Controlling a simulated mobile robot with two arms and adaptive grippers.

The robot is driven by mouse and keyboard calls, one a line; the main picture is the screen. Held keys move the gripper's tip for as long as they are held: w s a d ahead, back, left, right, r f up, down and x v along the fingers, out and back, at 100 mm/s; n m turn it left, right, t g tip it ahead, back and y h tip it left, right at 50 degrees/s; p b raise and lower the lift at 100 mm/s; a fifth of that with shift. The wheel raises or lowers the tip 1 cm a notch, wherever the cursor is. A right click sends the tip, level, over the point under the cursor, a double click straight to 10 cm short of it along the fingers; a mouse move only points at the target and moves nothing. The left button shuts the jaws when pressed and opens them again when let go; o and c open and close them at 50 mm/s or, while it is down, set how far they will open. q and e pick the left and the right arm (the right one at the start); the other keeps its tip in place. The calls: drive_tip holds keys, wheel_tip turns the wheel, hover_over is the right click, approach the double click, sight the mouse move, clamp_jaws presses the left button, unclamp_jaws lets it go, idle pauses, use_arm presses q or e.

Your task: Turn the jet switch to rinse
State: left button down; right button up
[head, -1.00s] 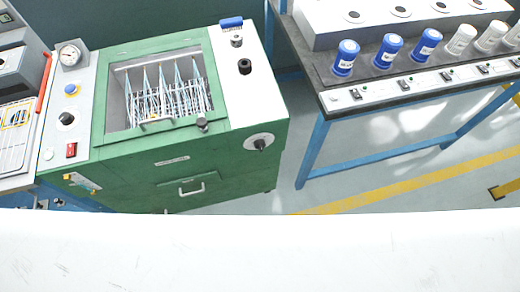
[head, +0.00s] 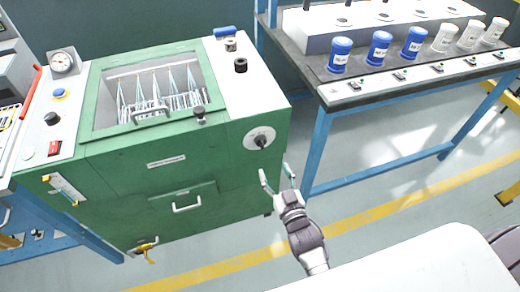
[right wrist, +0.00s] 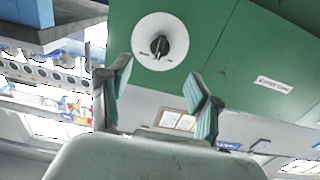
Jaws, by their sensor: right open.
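The jet switch (head: 261,141) is a black knob on a round white dial, on the front right of the green machine (head: 120,190). In the right wrist view the knob (right wrist: 159,46) sits ahead of my fingers, with small labels on the dial too small to read. My right gripper (head: 278,176) is open and empty, below and slightly right of the dial in the head view, apart from it. In the right wrist view its two teal-padded fingers (right wrist: 160,92) are spread wide, with the dial above and between them. My left gripper is not in view.
A blue-legged bench (head: 318,150) with blue and white containers stands to the right. The machine's drawer handle (head: 187,204) and a yellow valve (head: 146,246) stick out of its front. Open floor lies between machine and bench.

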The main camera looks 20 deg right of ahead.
sight(263, 147)
drive_tip(key=w, duration=0.9)
drive_tip(key=shift+w+a, duration=0.2)
drive_tip(key=shift+w, duration=0.6)
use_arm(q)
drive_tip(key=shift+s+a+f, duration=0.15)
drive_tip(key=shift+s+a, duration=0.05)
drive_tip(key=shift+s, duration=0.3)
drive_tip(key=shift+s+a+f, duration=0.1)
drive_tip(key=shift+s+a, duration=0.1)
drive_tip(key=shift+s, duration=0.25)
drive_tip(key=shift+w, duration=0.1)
use_arm(e)
drive_tip(key=shift+c, duration=0.9)
drive_tip(key=c, duration=1)
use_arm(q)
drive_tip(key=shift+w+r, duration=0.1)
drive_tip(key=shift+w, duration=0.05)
use_arm(e)
drive_tip(key=shift+o, duration=0.2)
